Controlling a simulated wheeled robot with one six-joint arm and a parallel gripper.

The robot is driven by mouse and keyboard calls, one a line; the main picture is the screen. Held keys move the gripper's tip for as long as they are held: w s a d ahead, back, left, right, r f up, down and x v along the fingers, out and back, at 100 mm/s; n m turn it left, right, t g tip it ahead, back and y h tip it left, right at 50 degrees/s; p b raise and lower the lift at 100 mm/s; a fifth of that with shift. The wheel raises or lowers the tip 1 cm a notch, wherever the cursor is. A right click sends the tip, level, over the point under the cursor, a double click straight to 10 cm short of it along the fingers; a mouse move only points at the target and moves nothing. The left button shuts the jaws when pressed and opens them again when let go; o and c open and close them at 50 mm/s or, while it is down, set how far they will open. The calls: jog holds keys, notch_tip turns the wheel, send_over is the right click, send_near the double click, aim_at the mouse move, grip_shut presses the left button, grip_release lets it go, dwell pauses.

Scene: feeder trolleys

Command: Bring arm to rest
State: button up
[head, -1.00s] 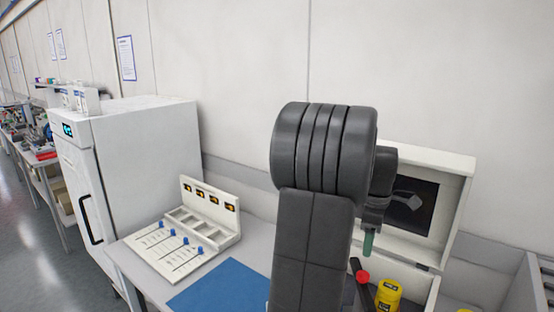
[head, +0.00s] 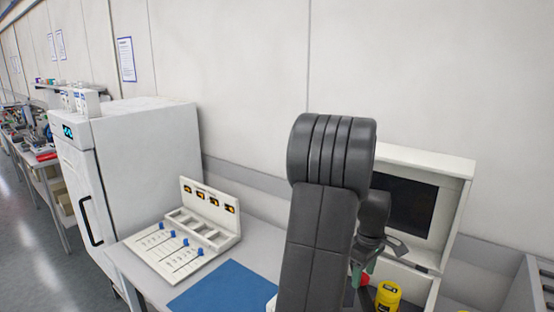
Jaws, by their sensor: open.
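My arm stands in the foreground with its dark elbow raised and its broad dark link running down to the bottom edge. My gripper (head: 372,248) shows only in part behind that link, pointing down over the right part of the bench; its jaws are open. A small green piece (head: 357,273) shows just below it, against the link's edge; I cannot tell what it belongs to.
A white case with a dark screen (head: 408,206) stands behind my gripper, with a yellow cylinder (head: 388,296) close below. A blue mat (head: 222,288) and a white sorting rack (head: 183,247) lie left. A white cabinet (head: 145,160) stands beyond.

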jog(key=m, duration=1.3)
jog(key=shift+p, duration=0.3)
jog(key=shift+m, duration=0.3)
jog(key=shift+s+a, duration=0.1)
